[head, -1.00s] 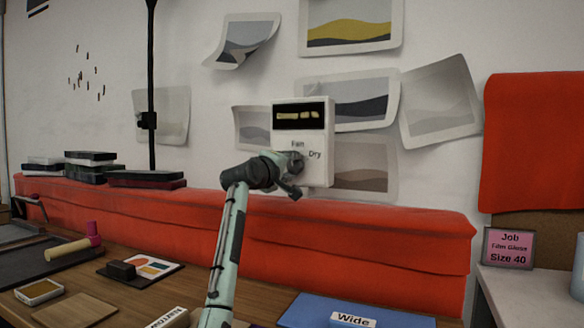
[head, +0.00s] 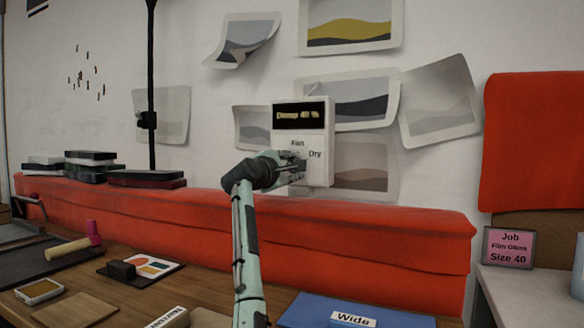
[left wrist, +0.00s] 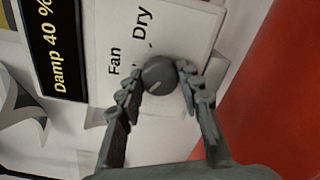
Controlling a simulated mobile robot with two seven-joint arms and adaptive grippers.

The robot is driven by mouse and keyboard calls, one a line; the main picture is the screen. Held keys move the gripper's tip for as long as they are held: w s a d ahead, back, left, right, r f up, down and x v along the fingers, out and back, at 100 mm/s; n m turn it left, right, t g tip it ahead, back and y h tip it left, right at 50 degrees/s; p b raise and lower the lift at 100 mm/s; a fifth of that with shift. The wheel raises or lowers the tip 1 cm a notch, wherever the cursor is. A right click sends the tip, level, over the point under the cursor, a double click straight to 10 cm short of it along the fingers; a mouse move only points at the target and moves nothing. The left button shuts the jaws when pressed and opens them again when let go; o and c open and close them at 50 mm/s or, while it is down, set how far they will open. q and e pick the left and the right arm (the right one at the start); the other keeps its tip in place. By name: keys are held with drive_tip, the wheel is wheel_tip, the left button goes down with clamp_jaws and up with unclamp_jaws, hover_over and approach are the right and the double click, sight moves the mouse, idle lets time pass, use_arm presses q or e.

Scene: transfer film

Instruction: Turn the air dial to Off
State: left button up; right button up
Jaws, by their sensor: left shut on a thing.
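The white control box (head: 314,174) hangs on the wall above the red bench. Its dark display reads "Damp 40 %", and its face has the labels "Fan" and "Dry". The grey round dial (left wrist: 158,72) sits beside these labels in the left wrist view, a light pointer mark on its lower part, away from "Dry". No "Off" label can be read; a finger covers part of the face. My left gripper (left wrist: 160,84) has one finger on each side of the dial and is shut on it. In the head view my left gripper (head: 297,164) hides the dial.
A red padded bench (head: 330,225) runs below the box. Paper prints (head: 364,164) hang around and behind it.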

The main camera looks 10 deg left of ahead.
use_arm(q)
drive_tip(key=shift+n, duration=0.3)
drive_tip(key=o, duration=1.2)
drive_tip(key=shift+c, duration=0.2)
